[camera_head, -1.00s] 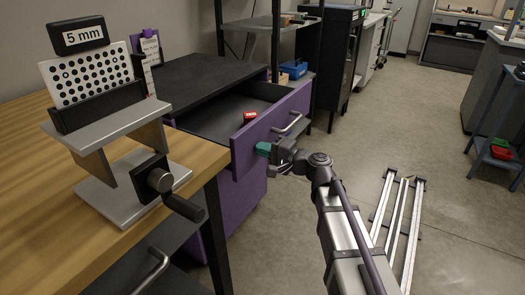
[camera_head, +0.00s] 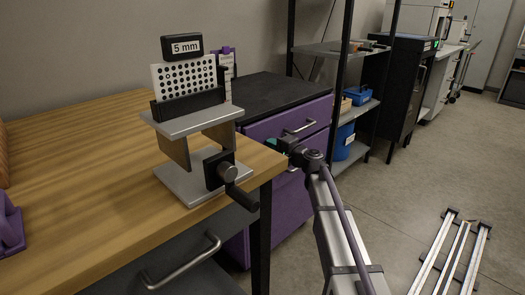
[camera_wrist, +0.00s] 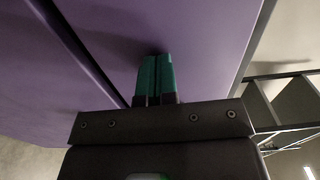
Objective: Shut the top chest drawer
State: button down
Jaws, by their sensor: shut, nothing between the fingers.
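The purple chest (camera_head: 282,208) stands behind the wooden table, under a black top (camera_head: 262,92). Its top drawer (camera_head: 268,128), with a metal bar handle (camera_head: 299,128), now looks flush or nearly flush with the chest. No drawer inside shows.
The wooden table (camera_head: 95,180) holds a metal lift stand (camera_head: 195,180) with a crank and a dotted plate, close to my arm. A shelf rack (camera_head: 350,110) with a blue bin stands beyond the chest.

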jog(key=shift+w+a+r, duration=0.1)
jog(key=shift+w, duration=0.25)
jog(key=shift+w, duration=0.1)
